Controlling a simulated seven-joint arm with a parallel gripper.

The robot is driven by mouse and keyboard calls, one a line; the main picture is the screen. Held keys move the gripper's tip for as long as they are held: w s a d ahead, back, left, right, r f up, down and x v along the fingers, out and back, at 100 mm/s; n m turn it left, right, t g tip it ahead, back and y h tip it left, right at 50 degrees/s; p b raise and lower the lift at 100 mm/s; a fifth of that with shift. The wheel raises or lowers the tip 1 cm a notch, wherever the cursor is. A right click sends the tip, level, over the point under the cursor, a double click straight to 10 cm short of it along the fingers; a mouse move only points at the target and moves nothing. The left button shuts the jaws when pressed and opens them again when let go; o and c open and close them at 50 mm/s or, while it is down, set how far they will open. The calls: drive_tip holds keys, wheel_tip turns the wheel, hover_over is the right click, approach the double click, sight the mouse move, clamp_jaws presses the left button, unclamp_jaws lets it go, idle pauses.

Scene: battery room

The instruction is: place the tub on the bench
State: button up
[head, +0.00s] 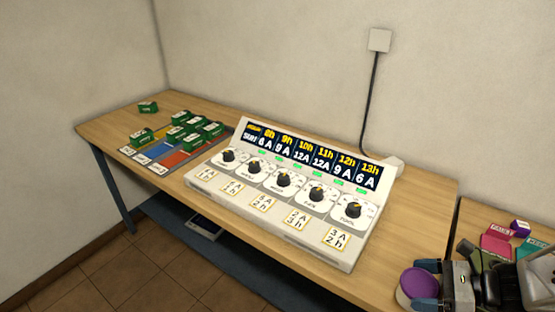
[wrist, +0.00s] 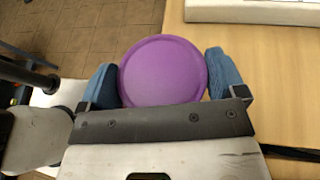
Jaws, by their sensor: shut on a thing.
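The tub has a round purple lid (wrist: 163,70) and, in the head view, a pale side under the lid (head: 418,282). My gripper (wrist: 163,78) is shut on the tub, with one blue fingertip on each side of it. In the head view my gripper (head: 424,292) is at the lower right, by the bench's front right corner. The wooden bench (head: 420,215) runs along the wall and also shows in the wrist view (wrist: 265,75). The tub overlaps the bench's edge in the wrist view. I cannot tell its height above the bench.
A white console (head: 285,190) with several knobs fills the bench's middle. Several green boxes (head: 185,128) and a coloured board (head: 170,152) are at the left. A second surface (head: 485,215) at the right holds pink (head: 497,240) and purple (head: 519,227) items. Bare wood lies right of the console.

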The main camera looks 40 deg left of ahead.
drive_tip(key=w+a, duration=0.1)
drive_tip(key=w, duration=0.4)
drive_tip(key=w+a+f, duration=0.1)
drive_tip(key=w+a, duration=0.1)
drive_tip(key=w, duration=0.3)
drive_tip(key=w+a, duration=0.2)
drive_tip(key=w, duration=0.3)
drive_tip(key=shift+w+f, duration=0.1)
drive_tip(key=shift+f, duration=0.15)
drive_tip(key=shift+f, duration=0.1)
drive_tip(key=shift+f, duration=1.65)
drive_tip(key=shift+f, duration=0.15)
drive_tip(key=o, duration=0.7)
drive_tip(key=shift+o, duration=0.2)
drive_tip(key=shift+r, duration=0.2)
